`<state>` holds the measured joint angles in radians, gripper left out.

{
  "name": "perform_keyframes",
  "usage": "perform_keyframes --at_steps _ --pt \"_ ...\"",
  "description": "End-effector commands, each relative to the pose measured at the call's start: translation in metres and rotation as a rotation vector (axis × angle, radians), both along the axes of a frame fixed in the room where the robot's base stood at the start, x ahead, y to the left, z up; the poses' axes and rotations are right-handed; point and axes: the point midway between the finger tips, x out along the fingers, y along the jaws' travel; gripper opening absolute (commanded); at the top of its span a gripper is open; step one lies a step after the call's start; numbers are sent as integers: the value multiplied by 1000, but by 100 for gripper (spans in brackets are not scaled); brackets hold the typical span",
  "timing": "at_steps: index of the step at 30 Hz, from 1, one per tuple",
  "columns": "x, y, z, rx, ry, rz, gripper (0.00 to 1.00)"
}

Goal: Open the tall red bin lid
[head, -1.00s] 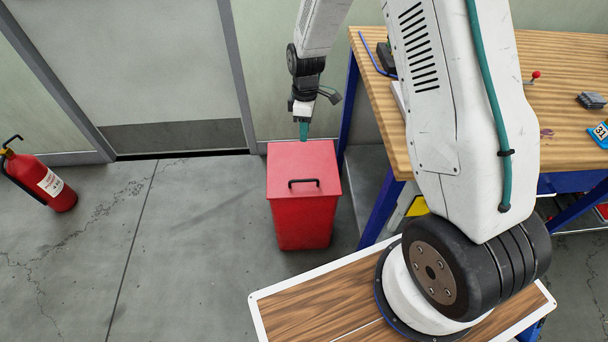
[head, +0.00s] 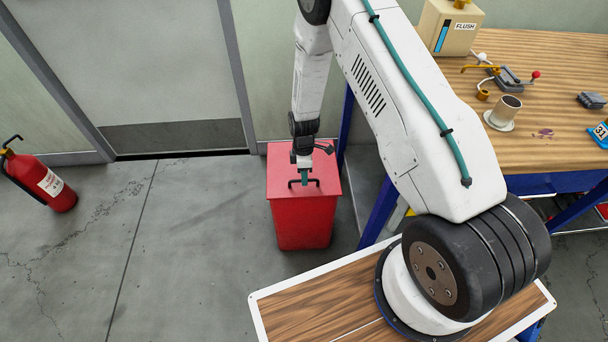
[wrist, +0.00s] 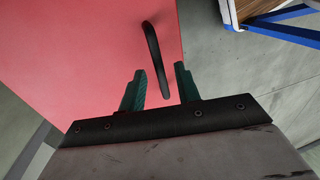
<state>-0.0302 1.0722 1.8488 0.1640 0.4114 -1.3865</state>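The tall red bin (head: 303,222) stands on the floor left of the workbench, with its flat red lid (head: 325,183) shut. A black bar handle (head: 313,181) is on the lid. My gripper (head: 304,180) is just over the lid at the handle and partly covers it in the head view. In the wrist view the two green fingers of my gripper (wrist: 160,83) are apart, with the near end of the black handle (wrist: 153,55) showing between and beyond them. I cannot tell whether the fingers touch the handle. The red lid (wrist: 80,60) fills the left of the wrist view.
A wooden workbench (head: 540,60) with a FLUSH box (head: 450,28), a cup (head: 504,112) and small tools stands at the right. The floor (head: 190,220) left of the bin is clear.

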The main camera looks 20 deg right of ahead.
Motion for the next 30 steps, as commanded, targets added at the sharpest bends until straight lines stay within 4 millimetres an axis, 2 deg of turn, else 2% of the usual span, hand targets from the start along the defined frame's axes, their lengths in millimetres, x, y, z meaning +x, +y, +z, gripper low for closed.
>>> perform_keyframes --at_steps 9,12,13,23,30 --pt "0 0 -3 0 -1 0 33" --pt "0 0 -3 0 -1 0 5" --pt "0 0 -3 0 -1 0 0" --pt "2 -1 1 6 16 -2 0" --pt "11 -6 25 39 116 -6 0"
